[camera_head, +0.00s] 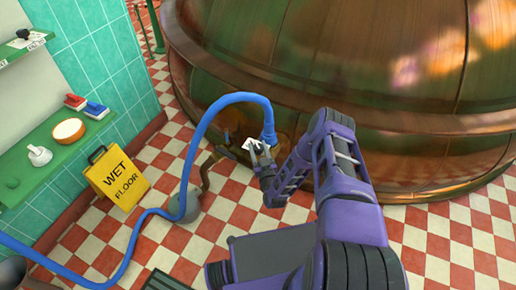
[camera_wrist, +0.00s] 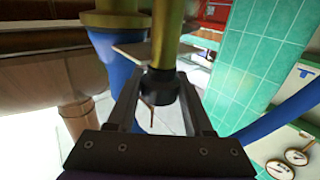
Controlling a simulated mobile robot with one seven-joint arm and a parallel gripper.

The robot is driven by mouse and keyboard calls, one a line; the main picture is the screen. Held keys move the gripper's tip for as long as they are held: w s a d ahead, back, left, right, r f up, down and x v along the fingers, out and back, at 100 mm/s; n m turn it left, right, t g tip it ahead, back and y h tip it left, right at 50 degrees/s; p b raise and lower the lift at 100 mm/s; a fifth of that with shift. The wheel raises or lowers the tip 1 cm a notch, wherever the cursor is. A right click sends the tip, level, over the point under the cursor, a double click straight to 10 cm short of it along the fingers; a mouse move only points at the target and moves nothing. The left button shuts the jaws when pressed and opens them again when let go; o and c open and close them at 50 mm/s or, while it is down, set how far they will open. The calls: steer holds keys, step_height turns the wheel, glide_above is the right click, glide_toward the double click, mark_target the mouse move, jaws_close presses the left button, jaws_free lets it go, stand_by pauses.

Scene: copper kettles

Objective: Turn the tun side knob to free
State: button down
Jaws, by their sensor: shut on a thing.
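The large copper tun (camera_head: 330,95) fills the upper right of the head view. In the wrist view, a black knob (camera_wrist: 160,86) on a brass-coloured stem (camera_wrist: 168,38) sits between my two fingers. My gripper (camera_wrist: 160,100) is shut on this knob. In the head view my gripper (camera_head: 258,153) is at the tun's lower side, close to a small white tag (camera_head: 250,145), and the knob is hidden there. The tag's writing and the knob's setting cannot be read.
A blue hose (camera_head: 186,165) joins the tun right beside my gripper and loops left across the floor. A yellow wet-floor sign (camera_head: 117,180) stands left. A green shelf (camera_head: 45,150) holds brushes and a bowl. Checked floor (camera_head: 440,245) is clear at right.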

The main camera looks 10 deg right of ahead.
steer(key=shift+y, duration=0.3)
steer(key=n+g+y, duration=0.1)
steer(key=n+y, duration=0.1)
steer(key=y, duration=0.1)
steer(key=n+y, duration=0.2)
steer(key=y, duration=0.1)
steer(key=shift+n+g, duration=0.3)
steer(key=shift+g, duration=0.1)
steer(key=n+g+y, duration=0.2)
steer(key=y, duration=0.1)
steer(key=n+g+y, duration=0.2)
steer(key=n+y, duration=0.1)
steer(key=shift+a+g, duration=0.15)
steer(key=shift+g, duration=0.25)
steer(key=shift+g+y, duration=0.3)
steer(key=shift+y, duration=0.1)
steer(key=shift+c, duration=1.5)
jaws_free()
steer(key=shift+s, duration=0.1)
steer(key=v, duration=1.7)
steer(key=shift+s, duration=0.15)
